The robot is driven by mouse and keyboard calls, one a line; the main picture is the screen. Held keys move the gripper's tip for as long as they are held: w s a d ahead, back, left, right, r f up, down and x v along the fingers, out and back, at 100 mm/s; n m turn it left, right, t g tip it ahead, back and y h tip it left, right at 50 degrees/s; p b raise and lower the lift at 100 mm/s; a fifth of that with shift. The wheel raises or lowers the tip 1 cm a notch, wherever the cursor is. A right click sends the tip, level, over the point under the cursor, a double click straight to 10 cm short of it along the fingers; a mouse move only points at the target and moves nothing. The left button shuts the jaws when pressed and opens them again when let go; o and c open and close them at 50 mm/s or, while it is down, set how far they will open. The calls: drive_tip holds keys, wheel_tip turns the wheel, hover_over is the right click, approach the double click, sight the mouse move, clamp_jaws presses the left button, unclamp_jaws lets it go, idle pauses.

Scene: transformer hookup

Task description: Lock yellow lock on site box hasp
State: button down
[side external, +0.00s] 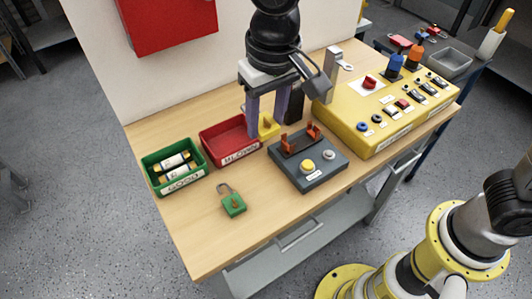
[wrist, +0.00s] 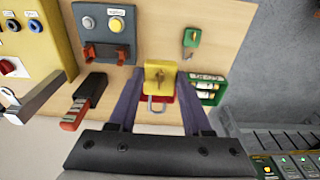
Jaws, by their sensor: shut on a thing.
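My gripper (wrist: 157,82) is shut on the yellow lock (wrist: 160,76), with a finger on each side of its body. A key sits in the lock's face, and its metal shackle (wrist: 157,104) points toward my palm. In the side external view my gripper (side external: 267,122) holds the yellow lock (side external: 269,127) low beside the red tray, partly hidden by a finger. I cannot tell whether the shackle is open. A yellow box (side external: 350,118) with buttons and switches stands to the right. A grey upright metal piece (side external: 332,62) at its back left may be the hasp.
A red tray (side external: 218,134), a green tray (side external: 157,161) with fuses, and a green lock (side external: 233,204) are on the wooden table (side external: 200,235). A grey panel (side external: 323,176) with orange clips stands between my gripper and the front edge. A dark red-tipped handle (wrist: 85,100) is nearby.

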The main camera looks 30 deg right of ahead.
wheel_tip(320, 180, up, 11)
drive_tip(key=t, duration=0.1)
drive_tip(key=w+d+f+m+t, duration=0.15)
drive_tip(key=w+d+t, duration=0.25)
drive_tip(key=w+d, duration=0.75)
drive_tip(key=s+d+r+t+h, duration=0.1)
drive_tip(key=d+t, duration=0.5)
drive_tip(key=d, duration=1.1)
drive_tip(key=shift+s+d+r, duration=0.25)
drive_tip(key=shift+s, duration=0.45)
drive_tip(key=shift+d, duration=0.1)
drive_tip(key=shift+s+d+n+t, duration=0.25)
drive_tip(key=shift+s+d+t, duration=0.25)
drive_tip(key=shift+s+d, duration=0.35)
drive_tip(key=shift+s+r, duration=0.1)
drive_tip(key=shift+s, duration=0.15)
